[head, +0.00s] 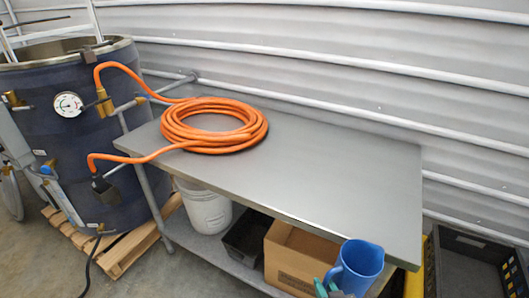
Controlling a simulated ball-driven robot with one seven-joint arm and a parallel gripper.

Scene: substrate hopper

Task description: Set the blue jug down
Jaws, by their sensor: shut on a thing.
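The blue jug (361,266) is at the bottom of the head view, right of centre. It looks upright, with its open top facing up and its handle on the left. My gripper (328,286) shows only as teal fingertips at the bottom edge, shut on the jug at its handle side. The jug overlaps the front edge of the grey metal table (340,165) in the picture. Its lower part is cut off by the frame, so what is beneath it is hidden.
A coiled orange hose (215,127) lies on the table's left part; the right part is clear. A cardboard box (292,258), dark bin (243,236) and white bucket (205,208) sit on the lower shelf. A black crate (470,270) stands right; a dark drum (75,125) left.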

